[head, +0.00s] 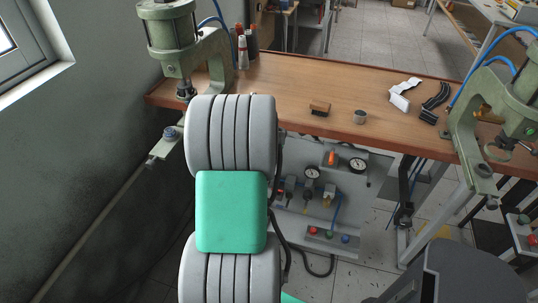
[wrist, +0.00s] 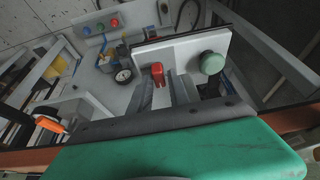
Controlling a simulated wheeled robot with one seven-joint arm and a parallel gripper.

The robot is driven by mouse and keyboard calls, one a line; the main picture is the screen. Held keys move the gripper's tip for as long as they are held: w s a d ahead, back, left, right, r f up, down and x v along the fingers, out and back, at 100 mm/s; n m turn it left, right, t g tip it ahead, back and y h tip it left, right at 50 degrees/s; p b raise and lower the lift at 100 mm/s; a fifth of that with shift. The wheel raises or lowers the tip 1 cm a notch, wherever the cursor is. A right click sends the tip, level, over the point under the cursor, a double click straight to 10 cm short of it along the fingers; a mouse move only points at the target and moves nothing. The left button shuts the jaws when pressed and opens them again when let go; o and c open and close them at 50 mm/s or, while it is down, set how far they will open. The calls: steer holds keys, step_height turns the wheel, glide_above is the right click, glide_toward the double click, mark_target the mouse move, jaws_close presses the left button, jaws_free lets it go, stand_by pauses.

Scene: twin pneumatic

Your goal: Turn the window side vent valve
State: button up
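In the wrist view, which is upside down, a red lever (wrist: 157,73) stands on a pale grey plate (wrist: 190,47) that also bears a round green knob (wrist: 212,63). I cannot tell for sure that this lever is the window side vent valve. An orange handle (wrist: 50,125) shows at lower left; an orange-red lever (head: 331,158) is on the panel in the head view. My ribbed grey and green arm covers the panel's left part in the head view. My green casing and dark edge fill the bottom of the wrist view.
A grey panel (head: 315,205) under the wooden table (head: 285,85) carries gauges, hoses and coloured buttons. Green presses stand at left (head: 180,40) and right (head: 510,105). The window (head: 25,40) is at upper left. A dark round stool (head: 465,270) stands at lower right.

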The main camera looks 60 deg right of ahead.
steer(key=shift+o, duration=1.2)
steer(key=v, duration=0.7)
steer(key=shift+r, duration=0.35)
steer(key=shift+a, duration=0.15)
